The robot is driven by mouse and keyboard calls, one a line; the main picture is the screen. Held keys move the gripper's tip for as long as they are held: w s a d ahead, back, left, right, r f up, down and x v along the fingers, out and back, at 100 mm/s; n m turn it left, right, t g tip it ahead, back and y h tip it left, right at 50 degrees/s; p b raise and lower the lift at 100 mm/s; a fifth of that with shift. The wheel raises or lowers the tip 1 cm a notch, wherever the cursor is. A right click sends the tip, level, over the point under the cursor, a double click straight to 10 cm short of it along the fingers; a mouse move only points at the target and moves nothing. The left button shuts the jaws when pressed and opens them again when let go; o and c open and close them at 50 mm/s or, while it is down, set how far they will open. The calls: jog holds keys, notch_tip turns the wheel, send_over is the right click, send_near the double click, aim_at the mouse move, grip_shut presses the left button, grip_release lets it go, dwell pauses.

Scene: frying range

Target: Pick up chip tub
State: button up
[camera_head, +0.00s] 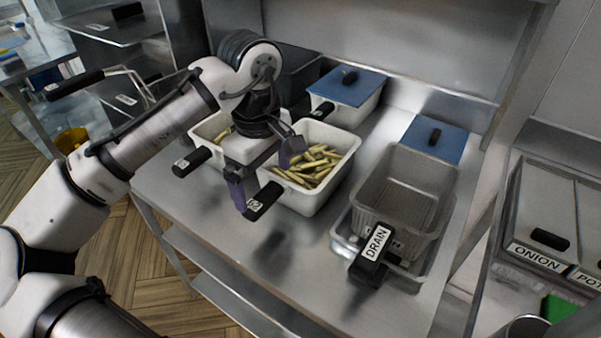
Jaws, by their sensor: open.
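The chip tub (325,193) is a white tub holding yellow cut chips. It stands on the steel counter, with a black labelled handle (262,201) at its near left side. My gripper (264,172) is open and empty, pointing down at the tub's left end. One purple finger is just left of the handle and the other is near the tub's back left corner. I cannot tell whether either finger touches the tub. My gripper hides part of the tub's left rim.
A second white tub (208,130) stands close behind on the left, partly hidden by my arm. A blue-lidded tub (347,115) is behind. A grey drain basket (398,205) in a clear tray stands to the right. The counter's front (240,252) is clear.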

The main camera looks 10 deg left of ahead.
aim_at(265, 194)
jog(key=shift+a+f, duration=0.1)
jog(key=shift+f, duration=1.6)
jog(key=c, duration=1.2)
